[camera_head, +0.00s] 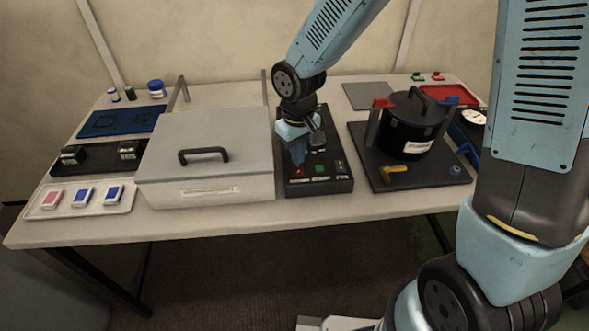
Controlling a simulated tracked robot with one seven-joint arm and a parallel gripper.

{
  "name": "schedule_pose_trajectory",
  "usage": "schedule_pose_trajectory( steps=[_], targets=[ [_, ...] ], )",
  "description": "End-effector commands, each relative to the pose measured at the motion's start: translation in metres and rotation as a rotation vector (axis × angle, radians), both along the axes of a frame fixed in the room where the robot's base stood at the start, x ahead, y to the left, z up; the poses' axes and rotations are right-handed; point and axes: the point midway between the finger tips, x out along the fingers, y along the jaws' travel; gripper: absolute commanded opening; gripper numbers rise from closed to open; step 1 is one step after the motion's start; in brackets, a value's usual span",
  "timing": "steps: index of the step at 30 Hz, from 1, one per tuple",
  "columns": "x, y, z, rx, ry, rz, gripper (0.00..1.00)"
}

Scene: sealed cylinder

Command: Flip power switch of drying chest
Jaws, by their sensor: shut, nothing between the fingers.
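The drying chest (207,137) is a light grey box with a dark handle on its closed lid. It stands left of the table's middle. A black control panel (328,184) sits just right of it, with a red, a green and other small controls. My gripper (298,160) is shut and empty, pointing down over the left part of this panel. It hides some of the controls behind it. I cannot tell whether its tips touch the panel, nor which control is the power switch.
A black cylinder vessel (408,130) with red and blue clamps stands on a dark base to the right. A white tray (40,208) with small packs is at the front left. A blue mat (100,122) and a blue-lidded jar (157,89) are behind it.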

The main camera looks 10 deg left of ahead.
Motion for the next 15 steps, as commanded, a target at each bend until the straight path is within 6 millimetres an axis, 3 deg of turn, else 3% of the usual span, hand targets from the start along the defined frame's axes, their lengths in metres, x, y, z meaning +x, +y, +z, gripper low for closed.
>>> schedule_pose_trajectory(
  steps=[15],
  targets=[
    [0.0, 0.0, -0.0034, 0.0, 0.0, 0.0, 0.0]
  ],
)
